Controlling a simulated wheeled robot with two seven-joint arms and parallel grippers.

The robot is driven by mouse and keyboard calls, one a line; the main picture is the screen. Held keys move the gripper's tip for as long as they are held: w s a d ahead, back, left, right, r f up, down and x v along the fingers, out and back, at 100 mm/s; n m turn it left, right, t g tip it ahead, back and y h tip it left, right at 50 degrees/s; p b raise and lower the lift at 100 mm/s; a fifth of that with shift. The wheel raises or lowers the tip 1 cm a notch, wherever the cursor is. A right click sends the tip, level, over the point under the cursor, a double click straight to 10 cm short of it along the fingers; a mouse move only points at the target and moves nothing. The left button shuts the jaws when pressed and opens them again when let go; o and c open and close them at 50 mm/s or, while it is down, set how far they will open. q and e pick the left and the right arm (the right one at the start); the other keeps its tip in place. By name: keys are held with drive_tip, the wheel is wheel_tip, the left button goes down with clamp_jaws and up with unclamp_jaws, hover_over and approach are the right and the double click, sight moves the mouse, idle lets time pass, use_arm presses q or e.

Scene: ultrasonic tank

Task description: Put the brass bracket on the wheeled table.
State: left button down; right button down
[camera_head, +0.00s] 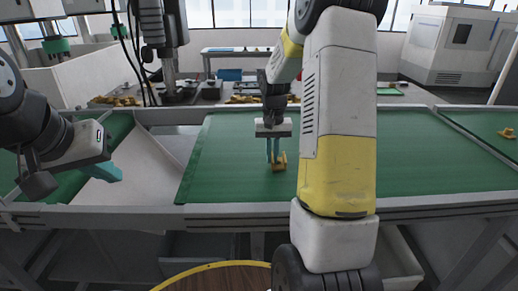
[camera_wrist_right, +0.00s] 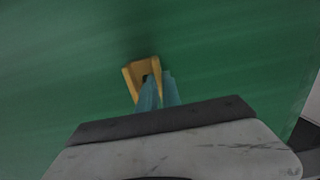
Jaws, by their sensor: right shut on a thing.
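The brass bracket (camera_head: 279,163) is a small yellow angled piece over the green surface in front of me. My right gripper (camera_head: 272,154) points down and is shut on it with teal fingers. In the right wrist view the bracket (camera_wrist_right: 141,73) shows at the fingertips (camera_wrist_right: 157,82). I cannot tell whether it touches the green surface. My left gripper (camera_head: 113,172) is at the left, away from the bracket; its finger gap is not clear. A round brown top with a yellow rim (camera_head: 190,269) shows at the bottom edge; I cannot tell whether it is the wheeled table.
The green belt surface (camera_head: 225,150) runs across, with a grey frame rail (camera_head: 130,218) along its front. A pale sloped chute (camera_head: 140,165) lies at the left. Another yellow piece (camera_head: 507,133) lies at the far right. More yellow parts (camera_head: 115,101) lie behind.

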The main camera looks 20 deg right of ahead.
drive_tip(key=c, duration=1.5)
unclamp_jaws()
drive_tip(key=shift+f, duration=0.1)
drive_tip(key=shift+c, duration=0.2)
wheel_tip(320, 180, up, 12)
drive_tip(key=s+a+r+n+t, duration=0.1)
drive_tip(key=s+a+r+t, duration=0.1)
drive_tip(key=s, duration=0.5)
drive_tip(key=s+a+r+n+t+y, duration=0.1)
drive_tip(key=s+a+r+t, duration=0.1)
drive_tip(key=s+a, duration=0.3)
drive_tip(key=s+a+r+n+t+y, duration=0.1)
drive_tip(key=s+a+r+t, duration=0.1)
drive_tip(key=s, duration=0.9)
drive_tip(key=shift+a+r+n, duration=0.2)
drive_tip(key=shift+a+n, duration=0.1)
drive_tip(key=shift+a, duration=0.6)
